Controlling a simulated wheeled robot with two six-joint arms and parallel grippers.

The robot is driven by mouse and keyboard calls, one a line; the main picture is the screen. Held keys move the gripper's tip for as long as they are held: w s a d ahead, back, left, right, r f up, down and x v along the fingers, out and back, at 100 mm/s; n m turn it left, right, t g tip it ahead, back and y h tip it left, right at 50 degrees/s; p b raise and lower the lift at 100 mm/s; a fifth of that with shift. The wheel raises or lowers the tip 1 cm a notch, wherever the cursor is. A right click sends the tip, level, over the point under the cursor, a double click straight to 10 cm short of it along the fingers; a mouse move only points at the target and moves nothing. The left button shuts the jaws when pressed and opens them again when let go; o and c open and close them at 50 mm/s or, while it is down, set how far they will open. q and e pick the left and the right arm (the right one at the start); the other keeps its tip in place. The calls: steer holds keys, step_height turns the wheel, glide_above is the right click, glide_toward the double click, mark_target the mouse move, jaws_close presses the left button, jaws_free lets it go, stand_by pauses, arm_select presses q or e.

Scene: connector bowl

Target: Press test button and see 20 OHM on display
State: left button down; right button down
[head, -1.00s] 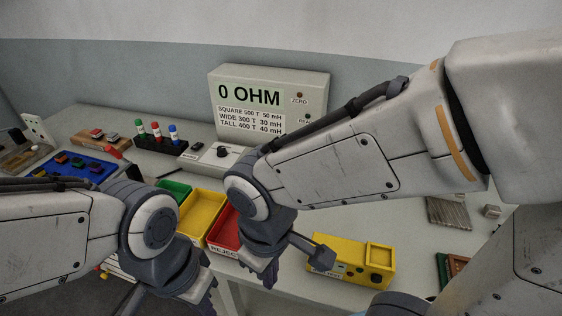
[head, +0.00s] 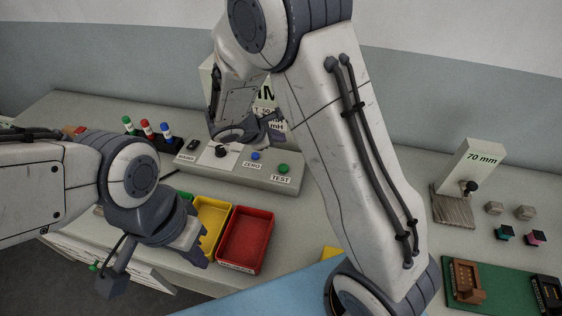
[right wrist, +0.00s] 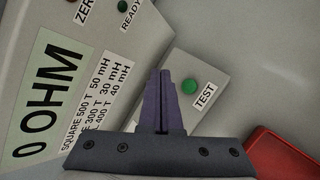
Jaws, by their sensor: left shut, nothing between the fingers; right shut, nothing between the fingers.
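The green TEST button (head: 284,168) sits at the right end of the grey control panel (head: 290,185) in the head view. It also shows in the right wrist view (right wrist: 190,87), just right of my right gripper (right wrist: 165,75). That gripper is shut and empty; I cannot tell its height above the panel. The display (right wrist: 45,100) reads 0 OHM in the right wrist view; in the head view my right arm hides most of it. My left gripper (head: 200,258) is shut and empty, beside the yellow bin in the head view.
The panel also has a black knob (head: 222,152) and a blue ZERO button (head: 256,156). A red bin (head: 268,240) and a yellow bin (head: 212,207) stand in front.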

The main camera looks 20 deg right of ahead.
mark_target(280, 169)
steer(key=shift+d, duration=0.15)
steer(key=shift+f, duration=0.1)
step_height(280, 169, down, 8)
steer(key=b, duration=0.6)
steer(key=shift+s, duration=0.1)
steer(key=shift+f+b, duration=0.3)
steer(key=shift+b, duration=0.15)
stand_by(1.3)
steer(key=shift+f+b, duration=0.4)
steer(key=shift+b, duration=0.15)
